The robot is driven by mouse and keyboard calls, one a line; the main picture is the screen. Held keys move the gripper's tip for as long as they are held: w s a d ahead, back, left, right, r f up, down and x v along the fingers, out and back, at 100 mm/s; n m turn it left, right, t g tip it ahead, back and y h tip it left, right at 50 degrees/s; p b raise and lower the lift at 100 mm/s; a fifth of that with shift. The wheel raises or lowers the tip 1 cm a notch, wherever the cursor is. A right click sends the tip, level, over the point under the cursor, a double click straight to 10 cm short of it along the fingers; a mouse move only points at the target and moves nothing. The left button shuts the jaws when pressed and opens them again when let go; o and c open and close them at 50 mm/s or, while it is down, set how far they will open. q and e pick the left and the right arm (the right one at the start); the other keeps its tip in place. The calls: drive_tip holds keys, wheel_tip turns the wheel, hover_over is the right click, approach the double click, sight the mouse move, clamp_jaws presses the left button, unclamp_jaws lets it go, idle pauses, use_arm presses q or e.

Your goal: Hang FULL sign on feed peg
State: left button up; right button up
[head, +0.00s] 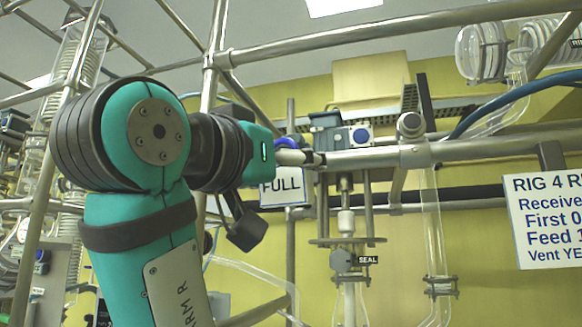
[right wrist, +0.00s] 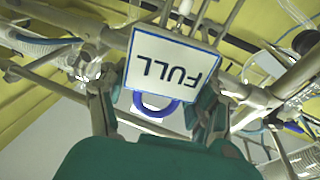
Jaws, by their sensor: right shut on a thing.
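The white FULL sign (head: 283,190) with a blue border hangs below my right gripper (head: 300,157) in the head view, partly covered by the gripper and wrist. My right gripper is shut on the sign. In the right wrist view the sign (right wrist: 170,65) appears upside down between the two fingers of the gripper (right wrist: 160,105), with its blue loop (right wrist: 155,108) at its edge. A bit of the blue loop also shows above the gripper in the head view. I cannot pick out the feed peg. My left gripper is not in view.
A horizontal metal rail (head: 470,150) runs right from behind the gripper. A glass tube (head: 428,240) and a valve stem with a SEAL label (head: 368,260) stand below it. A RIG 4 board (head: 545,220) hangs at right. Frame poles and coiled glass crowd the left.

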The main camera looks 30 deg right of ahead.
drive_tip(key=shift+w+d+f, duration=0.15)
drive_tip(key=shift+w+d, duration=0.75)
drive_tip(key=shift+d, duration=0.3)
drive_tip(key=shift+w+d+f+p, duration=0.1)
drive_tip(key=shift+w+d+p, duration=0.25)
drive_tip(key=shift+w+d, duration=0.7)
drive_tip(key=shift+w+d+p, duration=0.35)
drive_tip(key=shift+w+d, duration=0.45)
drive_tip(key=shift+d, duration=0.3)
drive_tip(key=shift+w+d+f, duration=0.1)
drive_tip(key=shift+w+d, duration=0.35)
drive_tip(key=shift+d, duration=0.1)
drive_tip(key=shift+w+f+b, duration=0.1)
drive_tip(key=shift+f+b, duration=0.45)
drive_tip(key=shift+b, duration=0.05)
drive_tip(key=o, duration=1.3)
drive_tip(key=shift+c, duration=1.1)
drive_tip(key=shift+a, duration=0.1)
